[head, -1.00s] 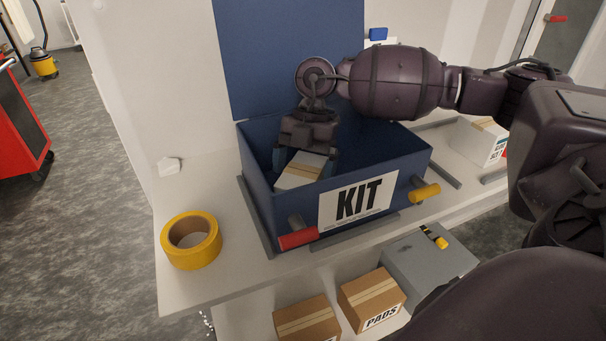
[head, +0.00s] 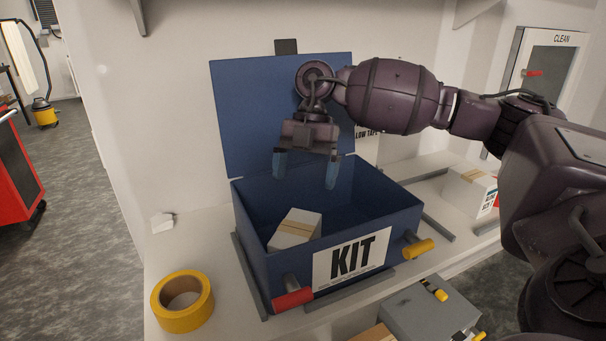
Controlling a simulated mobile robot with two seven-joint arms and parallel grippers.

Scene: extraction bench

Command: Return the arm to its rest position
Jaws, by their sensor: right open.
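My right gripper (head: 305,170) is above the open blue kit box (head: 408,210), with its two blue-tipped fingers spread and pointing down. Nothing is between the fingers. A small white box with a tan tape strip (head: 296,229) lies tilted inside the kit box at its left, below the gripper and apart from it. My right arm reaches in from the right side of the view. My left gripper is not in view.
The kit box's blue lid (head: 235,110) stands open behind it. A yellow tape roll (head: 182,302) lies on the bench at the left. Another white box (head: 468,192) stands at the right. A grey case (head: 420,310) sits low in front. A clean cabinet (head: 548,65) is at the back right.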

